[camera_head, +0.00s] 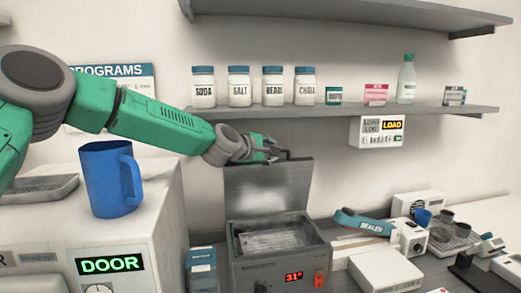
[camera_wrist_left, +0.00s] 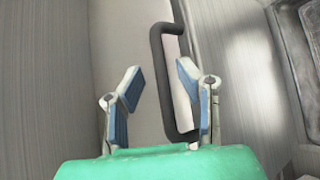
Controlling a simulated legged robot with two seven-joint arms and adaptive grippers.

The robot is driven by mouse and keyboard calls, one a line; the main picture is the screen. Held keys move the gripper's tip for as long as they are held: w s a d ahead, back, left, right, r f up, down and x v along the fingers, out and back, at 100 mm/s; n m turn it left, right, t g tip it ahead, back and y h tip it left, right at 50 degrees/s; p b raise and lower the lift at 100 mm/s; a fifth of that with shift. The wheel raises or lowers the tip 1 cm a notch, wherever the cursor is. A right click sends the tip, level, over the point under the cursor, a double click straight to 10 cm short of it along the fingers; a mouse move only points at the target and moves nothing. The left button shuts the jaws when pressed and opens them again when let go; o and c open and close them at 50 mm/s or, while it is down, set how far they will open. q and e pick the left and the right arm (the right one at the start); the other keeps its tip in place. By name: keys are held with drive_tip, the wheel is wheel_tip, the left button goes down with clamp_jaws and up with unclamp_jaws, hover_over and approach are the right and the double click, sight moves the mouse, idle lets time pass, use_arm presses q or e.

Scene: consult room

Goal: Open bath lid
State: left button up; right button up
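The bath (camera_head: 280,262) is a grey metal box with a red "31°" display, on the counter at lower middle. Its grey lid (camera_head: 268,188) stands raised, nearly upright, at the back of the bath, so the inside shows. My left gripper (camera_head: 272,150) is at the lid's top edge. In the left wrist view my left gripper (camera_wrist_left: 158,82) has its blue-padded fingers apart. The dark lid handle (camera_wrist_left: 163,85) runs behind the right-hand finger; I cannot tell whether they touch. My right gripper is not in view.
A blue mug (camera_head: 108,182) stands on the white cabinet with the "DOOR" display at left. A shelf (camera_head: 350,112) with jars hangs behind the lid. A blue-handled sealer (camera_head: 362,222) and white boxes crowd the counter right of the bath.

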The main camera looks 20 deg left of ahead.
use_arm(q)
drive_tip(key=v, duration=1.1)
drive_tip(key=shift+d+r, duration=0.2)
drive_tip(key=shift+d, duration=0.2)
drive_tip(key=shift+a, duration=0.1)
